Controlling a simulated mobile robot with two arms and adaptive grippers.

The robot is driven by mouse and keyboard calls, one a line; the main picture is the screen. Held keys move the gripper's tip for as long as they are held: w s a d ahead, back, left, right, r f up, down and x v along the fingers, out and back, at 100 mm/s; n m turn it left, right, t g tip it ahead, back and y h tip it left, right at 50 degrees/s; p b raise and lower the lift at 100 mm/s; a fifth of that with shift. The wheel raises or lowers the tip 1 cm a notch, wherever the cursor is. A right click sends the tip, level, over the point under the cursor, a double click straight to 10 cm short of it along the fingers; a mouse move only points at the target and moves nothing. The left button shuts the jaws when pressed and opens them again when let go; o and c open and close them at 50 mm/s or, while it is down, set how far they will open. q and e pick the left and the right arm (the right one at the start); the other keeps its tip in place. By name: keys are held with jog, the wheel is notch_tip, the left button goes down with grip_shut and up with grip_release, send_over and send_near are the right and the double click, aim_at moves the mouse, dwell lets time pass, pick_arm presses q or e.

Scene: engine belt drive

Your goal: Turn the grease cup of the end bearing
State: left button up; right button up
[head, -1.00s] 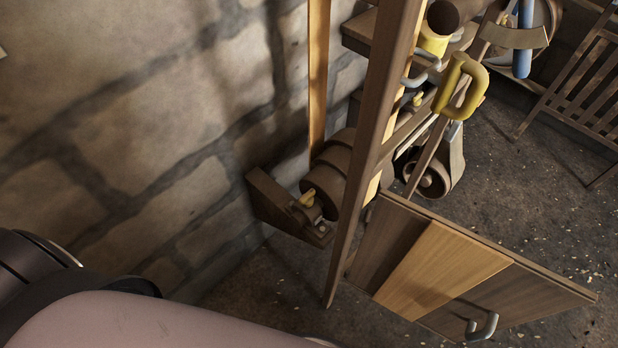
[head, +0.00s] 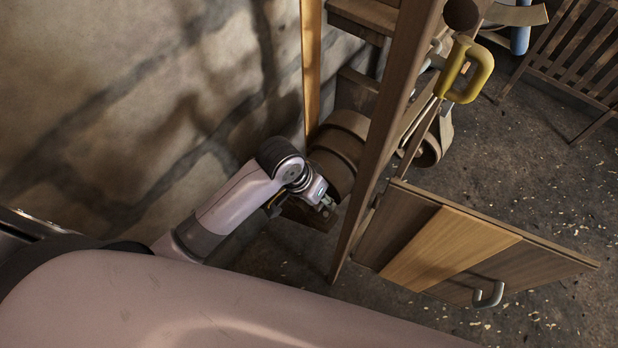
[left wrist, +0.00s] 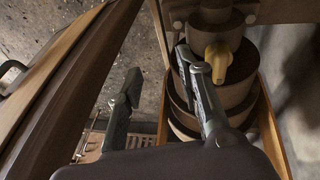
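The yellow grease cup (left wrist: 219,58) shows in the left wrist view on the brown end bearing (left wrist: 212,32), at the upper right. In the head view the cup is hidden behind my left gripper (head: 327,203), which is at the bearing bracket beside the drums. In the left wrist view my left gripper (left wrist: 158,64) is open with nothing between its fingers. The cup appears just to the right of the right finger, outside the gap; I cannot tell whether they touch. My right gripper is not in view.
Brown drums (head: 337,150) sit just behind the bearing. A wooden post (head: 388,130) stands close on the right, with a hinged wooden door (head: 440,250) beyond it. The stone wall (head: 130,110) is close on the left. A yellow handle (head: 468,72) is at the upper right.

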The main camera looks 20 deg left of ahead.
pick_arm(q)
jog(key=w+a+r+g+y, duration=0.1)
jog(key=w+a+r+y, duration=0.15)
jog(key=r, duration=0.45)
jog(key=w+a+r+g+y, duration=0.1)
jog(key=w+a+r, duration=0.15)
jog(key=r, duration=0.45)
jog(key=shift+m, duration=0.3)
jog(key=f, duration=1.7)
jog(key=shift+w+d+f, duration=0.15)
jog(key=shift+d, duration=0.05)
grip_shut()
